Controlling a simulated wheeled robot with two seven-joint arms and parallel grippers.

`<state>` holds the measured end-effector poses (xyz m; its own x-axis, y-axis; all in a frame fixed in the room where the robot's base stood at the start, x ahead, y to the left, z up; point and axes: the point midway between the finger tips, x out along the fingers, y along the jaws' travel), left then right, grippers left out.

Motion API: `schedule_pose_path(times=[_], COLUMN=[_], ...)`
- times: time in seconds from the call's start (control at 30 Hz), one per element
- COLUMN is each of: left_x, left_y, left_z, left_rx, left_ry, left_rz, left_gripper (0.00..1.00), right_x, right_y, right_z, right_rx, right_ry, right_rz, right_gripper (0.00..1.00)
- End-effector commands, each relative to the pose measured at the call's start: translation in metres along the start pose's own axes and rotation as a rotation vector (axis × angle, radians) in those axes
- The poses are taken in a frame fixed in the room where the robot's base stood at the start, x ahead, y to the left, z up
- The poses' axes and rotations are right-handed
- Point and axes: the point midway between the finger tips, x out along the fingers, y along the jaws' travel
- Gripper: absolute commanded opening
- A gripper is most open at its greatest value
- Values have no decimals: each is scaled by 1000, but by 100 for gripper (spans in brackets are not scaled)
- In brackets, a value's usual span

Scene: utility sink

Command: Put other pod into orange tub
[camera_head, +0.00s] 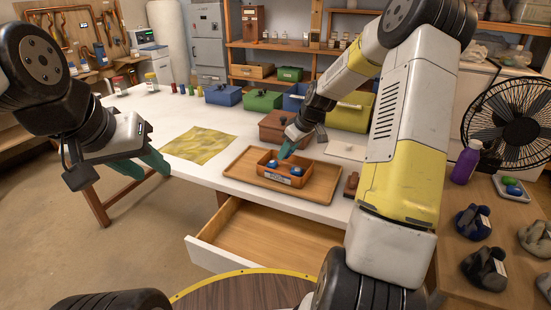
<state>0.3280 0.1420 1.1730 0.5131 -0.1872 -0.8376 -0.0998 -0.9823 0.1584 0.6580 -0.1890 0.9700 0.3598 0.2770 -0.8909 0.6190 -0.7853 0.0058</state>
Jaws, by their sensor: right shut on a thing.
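The orange tub (271,178) is a small open box with a label on its front, standing on a wooden tray (238,172) on the white table. One blue pod (297,171) lies inside it at the right. Another blue pod (272,163) shows at the tub's left, just below the teal fingertips of my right gripper (285,152). My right gripper points down over the tub and is shut on a blue pod; its fingers partly hide the contact. My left gripper (142,163) is open and empty, left of the table and away from the tub.
An open drawer (265,232) juts out below the tray. A brown box (272,128) stands just behind the tub. A yellow cloth (200,145) lies to the left. A fan (508,122) and a purple bottle (466,162) stand at right.

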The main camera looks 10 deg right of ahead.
Motion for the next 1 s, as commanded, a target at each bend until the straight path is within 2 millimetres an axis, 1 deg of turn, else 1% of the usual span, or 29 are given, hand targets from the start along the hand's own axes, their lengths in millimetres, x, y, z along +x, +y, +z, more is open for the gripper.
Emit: schedule_pose_path(times=[0.03, 0.1, 0.27, 0.5, 0.87, 0.9, 1.0], left_x=[0, 0, 0, 0, 0, 0, 0], left_y=[0, 0, 0, 0, 0, 0, 0], left_z=[0, 0, 0, 0, 0, 0, 0], left_rx=[0, 0, 0, 0, 0, 0, 0], left_ry=[0, 0, 0, 0, 0, 0, 0], left_rz=[0, 0, 0, 0, 0, 0, 0], left_gripper=[36, 36, 36, 36, 36, 36, 36], right_x=[9, 17, 27, 54, 58, 59, 58], right_y=[-1, -1, 0, -1, -1, -1, -1], right_z=[4, 8, 14, 28, 30, 30, 30], right_rx=[0, 1, 0, 0, 0, 0, 0], right_ry=[-1, -1, -1, -1, 0, 0, 0], right_rz=[-2, -1, 0, -1, 1, 2, 2], right_gripper=[1, 1, 1, 1, 1, 43, 61])
